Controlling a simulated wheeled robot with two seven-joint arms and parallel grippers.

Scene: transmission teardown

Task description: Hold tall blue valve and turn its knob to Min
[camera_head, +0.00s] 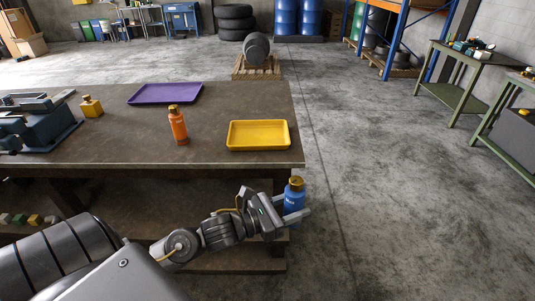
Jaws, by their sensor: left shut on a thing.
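The tall blue valve (294,198) is a blue cylinder with a brass-coloured knob (296,183) on top. My left gripper (294,214) is shut on its body and holds it roughly upright, in front of the table's near right corner. The knob stands clear above the fingers. The knob's setting and any Min mark are too small to read. My right gripper is not in view.
The brown table (215,112) holds an orange valve (178,125), a yellow valve (91,107), a purple tray (166,93), a yellow tray (258,135) and a dark machine (38,125) at left. The floor right of the table is clear.

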